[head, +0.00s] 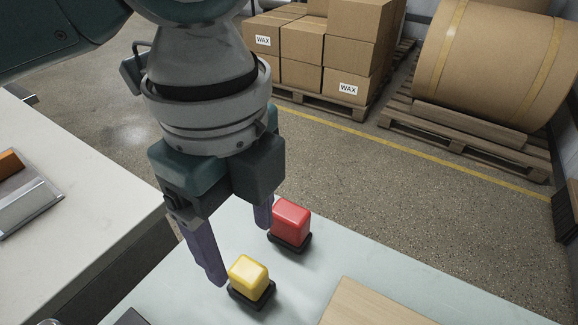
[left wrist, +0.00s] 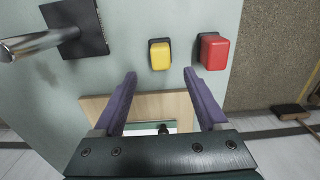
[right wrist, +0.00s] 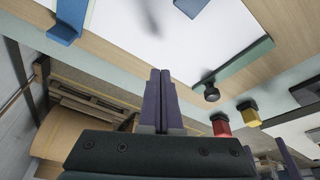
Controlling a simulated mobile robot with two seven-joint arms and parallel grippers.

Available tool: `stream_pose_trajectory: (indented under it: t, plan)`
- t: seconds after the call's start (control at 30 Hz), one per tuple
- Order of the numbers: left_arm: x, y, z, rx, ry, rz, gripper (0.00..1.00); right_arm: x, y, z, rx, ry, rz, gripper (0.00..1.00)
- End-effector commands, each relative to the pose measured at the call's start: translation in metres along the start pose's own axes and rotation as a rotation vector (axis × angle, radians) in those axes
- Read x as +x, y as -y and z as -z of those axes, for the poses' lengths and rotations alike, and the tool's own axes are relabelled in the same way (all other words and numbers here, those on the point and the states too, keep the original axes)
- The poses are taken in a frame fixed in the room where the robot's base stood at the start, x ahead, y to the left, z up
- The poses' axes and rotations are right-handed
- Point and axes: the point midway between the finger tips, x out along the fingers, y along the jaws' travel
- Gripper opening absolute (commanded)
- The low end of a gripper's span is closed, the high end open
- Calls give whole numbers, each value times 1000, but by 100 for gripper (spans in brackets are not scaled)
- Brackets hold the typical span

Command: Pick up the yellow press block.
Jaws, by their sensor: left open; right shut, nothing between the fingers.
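The yellow press block (head: 248,272) sits on a small black base on the pale table, near the bottom of the head view. My left gripper (head: 242,255) is open and empty above the table beside it. In the left wrist view the yellow block (left wrist: 160,56) lies just beyond the gap between the open fingertips (left wrist: 160,75); I cannot tell whether they touch. In the right wrist view the yellow block (right wrist: 249,115) shows at the right. My right gripper (right wrist: 160,72) is shut and empty, apart from the block.
A red block (head: 290,219) on a black base stands close behind the yellow one. A wooden board (head: 372,306) lies at the right on the table (head: 340,262). A metal handle on a dark plate (left wrist: 92,38) stands to the left in the left wrist view.

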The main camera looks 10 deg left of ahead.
Motion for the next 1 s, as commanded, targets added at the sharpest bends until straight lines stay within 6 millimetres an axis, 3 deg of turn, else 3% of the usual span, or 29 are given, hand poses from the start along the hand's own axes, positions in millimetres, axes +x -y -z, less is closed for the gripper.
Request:
stream_pose_trajectory:
  t: [0.5,0.83,1.0]
  plan:
    - [68,2,-2,-2,-1,1,75,11,2,-4,3,0,5,0]
    - [76,2,-2,0,-1,4,75,12,2,-4,3,1,4,0]
    - [76,2,-2,-1,-1,4,56,12,2,-4,3,2,4,0]
